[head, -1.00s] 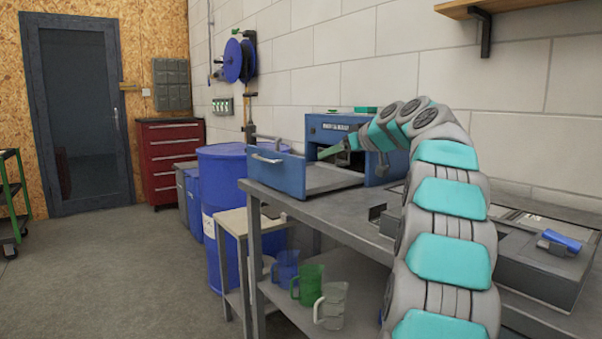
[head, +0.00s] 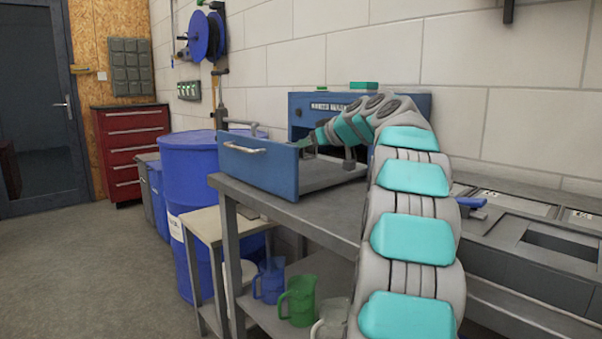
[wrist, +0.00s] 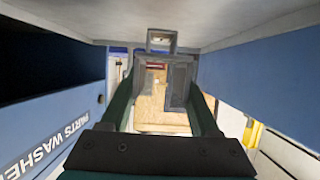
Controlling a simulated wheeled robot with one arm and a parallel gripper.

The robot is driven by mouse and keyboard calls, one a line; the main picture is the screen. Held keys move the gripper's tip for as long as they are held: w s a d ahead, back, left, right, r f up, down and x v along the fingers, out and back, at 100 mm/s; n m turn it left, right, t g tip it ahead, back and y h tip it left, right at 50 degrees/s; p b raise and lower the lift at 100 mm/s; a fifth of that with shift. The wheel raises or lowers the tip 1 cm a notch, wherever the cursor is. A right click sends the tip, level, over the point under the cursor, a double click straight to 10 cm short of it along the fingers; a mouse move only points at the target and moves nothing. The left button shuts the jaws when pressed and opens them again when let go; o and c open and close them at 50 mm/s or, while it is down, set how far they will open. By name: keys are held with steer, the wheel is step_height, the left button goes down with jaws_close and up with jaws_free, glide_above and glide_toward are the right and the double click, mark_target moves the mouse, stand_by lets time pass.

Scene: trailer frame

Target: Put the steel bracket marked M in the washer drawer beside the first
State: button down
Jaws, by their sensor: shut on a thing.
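The washer drawer (head: 258,162) is blue with a grey floor and stands pulled out from the blue parts washer (head: 411,106). No M mark is readable.
The grey bench (head: 315,213) carries the washer and a grey unit with recesses (head: 560,240) at right. A blue-handled item (head: 470,202) lies there. Jugs, including a green one (head: 298,301), stand on the lower shelf. A blue drum (head: 200,168) stands left of the drawer.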

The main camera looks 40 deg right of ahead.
mark_target(303, 175)
steer(key=shift+f+b, duration=1.05)
steer(key=shift+f, duration=1.2)
steer(key=shift+f, duration=0.15)
steer(key=shift+c, duration=0.6)
jaws_free()
steer(key=shift+r, duration=0.2)
steer(key=b+v, duration=0.1)
steer(key=v, duration=1.1)
steer(key=shift+f, duration=0.1)
